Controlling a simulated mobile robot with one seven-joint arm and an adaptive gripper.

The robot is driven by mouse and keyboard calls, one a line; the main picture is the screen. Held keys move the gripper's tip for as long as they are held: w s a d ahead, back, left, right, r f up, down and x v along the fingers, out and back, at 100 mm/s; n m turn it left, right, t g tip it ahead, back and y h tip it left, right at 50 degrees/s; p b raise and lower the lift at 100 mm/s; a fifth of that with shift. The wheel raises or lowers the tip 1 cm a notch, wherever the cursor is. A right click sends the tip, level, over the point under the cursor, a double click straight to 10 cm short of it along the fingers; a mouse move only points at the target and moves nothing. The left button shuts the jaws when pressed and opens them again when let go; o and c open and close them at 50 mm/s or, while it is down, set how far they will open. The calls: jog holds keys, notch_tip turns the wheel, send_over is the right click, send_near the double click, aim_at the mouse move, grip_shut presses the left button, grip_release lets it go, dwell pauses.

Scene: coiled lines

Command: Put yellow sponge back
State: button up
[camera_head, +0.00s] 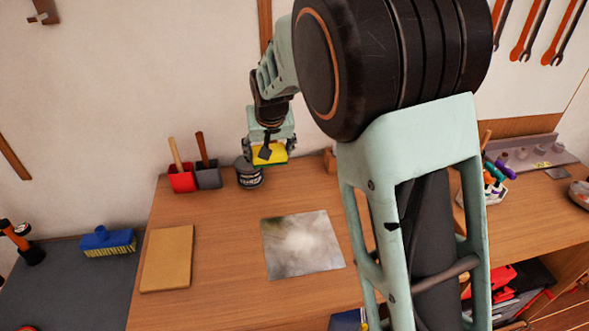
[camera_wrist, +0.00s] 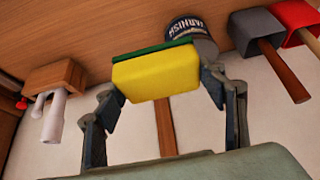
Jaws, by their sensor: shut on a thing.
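The yellow sponge (camera_head: 270,154) has a green layer on one face. My gripper (camera_head: 269,150) is shut on it and holds it above the back of the wooden workbench (camera_head: 210,250). In the wrist view the sponge (camera_wrist: 155,75) sits between the two fingers of my gripper (camera_wrist: 165,90), which press on its ends. In the head view the sponge is just right of a varnish can (camera_head: 249,178). The same can (camera_wrist: 187,28) shows behind the sponge in the wrist view, with its label partly hidden. I cannot tell the exact gap between sponge and can.
A red holder (camera_head: 182,180) and a grey holder (camera_head: 208,177) with handles stand left of the can. A grey sheet (camera_head: 302,245) and a tan board (camera_head: 167,259) lie in front. A blue brush (camera_head: 108,241) lies farther left. A wooden block (camera_wrist: 55,78) holds white pieces.

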aim_at(283, 145)
jog(key=w+d+f, duration=0.2)
jog(key=w+d, duration=0.1)
jog(key=shift+w+d, duration=0.2)
jog(key=shift+w, duration=0.05)
jog(key=w+d+f, duration=0.1)
jog(key=w+f, duration=0.1)
jog(key=f, duration=0.1)
jog(key=w+d+f, duration=0.1)
jog(key=f, duration=0.1)
jog(key=shift+w+d+f, duration=0.1)
jog(key=shift+w+d, duration=0.05)
jog(key=shift+d, duration=0.2)
jog(key=shift+w+d+f, duration=0.1)
jog(key=shift+d+f, duration=0.05)
jog(key=shift+f, duration=0.05)
jog(key=shift+w+d+f, duration=0.1)
jog(key=shift+w+f, duration=0.1)
jog(key=shift+f, duration=1.6)
jog(key=shift+f, duration=0.15)
jog(key=o, duration=1)
